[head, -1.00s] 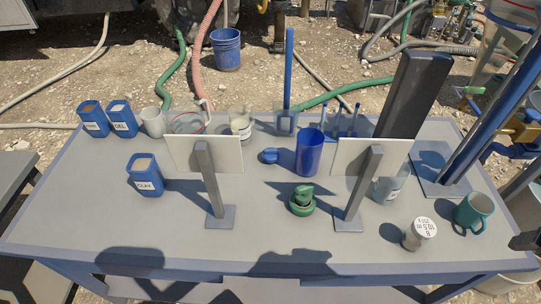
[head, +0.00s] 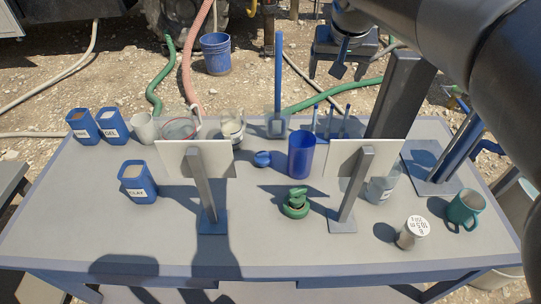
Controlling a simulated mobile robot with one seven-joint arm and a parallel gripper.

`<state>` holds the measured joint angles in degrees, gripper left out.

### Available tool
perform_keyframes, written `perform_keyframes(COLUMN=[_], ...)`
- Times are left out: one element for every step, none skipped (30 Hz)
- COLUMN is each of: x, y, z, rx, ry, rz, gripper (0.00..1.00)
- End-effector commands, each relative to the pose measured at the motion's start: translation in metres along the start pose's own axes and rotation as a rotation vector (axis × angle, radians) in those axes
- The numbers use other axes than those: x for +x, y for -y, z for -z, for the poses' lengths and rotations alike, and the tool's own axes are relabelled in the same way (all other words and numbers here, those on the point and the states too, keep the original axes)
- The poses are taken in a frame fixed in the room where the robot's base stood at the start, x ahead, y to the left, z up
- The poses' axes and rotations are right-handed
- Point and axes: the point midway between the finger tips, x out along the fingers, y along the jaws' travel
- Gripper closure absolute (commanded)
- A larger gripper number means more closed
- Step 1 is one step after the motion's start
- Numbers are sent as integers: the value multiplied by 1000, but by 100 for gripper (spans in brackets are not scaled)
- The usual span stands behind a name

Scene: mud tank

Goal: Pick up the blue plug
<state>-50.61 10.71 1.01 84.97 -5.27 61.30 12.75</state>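The blue plug (head: 262,159) is a small, round, dark blue piece. It lies on the grey table just left of an upright blue cup (head: 301,155), behind the gap between two white panels. Nothing holds it. My gripper (head: 338,70) shows as a dark shape at the upper right, high up and beyond the table's back edge in the picture, well apart from the plug. Its fingers are small and seen at an angle, so I cannot tell whether they are open or shut.
White panels on grey posts (head: 204,190) (head: 350,190) stand left and right in front of the plug. A green coiled piece (head: 296,203) lies nearer. A tall blue bar (head: 278,80) and thin blue rods (head: 330,122) rise behind. Bare table lies at the front centre.

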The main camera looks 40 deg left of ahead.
Motion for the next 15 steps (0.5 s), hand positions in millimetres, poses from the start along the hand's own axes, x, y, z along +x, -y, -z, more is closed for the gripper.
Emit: perform_keyframes(x=[10, 14, 19, 22, 26, 30, 34, 36, 40, 43, 45, 50, 52, 54, 58], y=[24, 35, 48, 58, 67, 79, 87, 96, 106, 114, 122, 132, 139, 147, 157], z=[7, 10, 13, 15, 16, 18, 20, 21, 21, 22, 23, 23, 23, 23, 23], rx=[-27, -39, -53, -63, -72, -84, -91, -99, -109, -117, -125, -135, -142, -149, -158], ry=[5, 5, 7, 8, 9, 10, 12, 12, 13, 14, 14, 16, 16, 17, 19], rz=[11, 16, 22, 27, 30, 36, 39, 43, 47, 50, 54, 57, 60, 64, 67], gripper=[20, 20, 20, 20, 20, 20, 20, 20, 20, 20, 20, 20, 20, 20, 20])
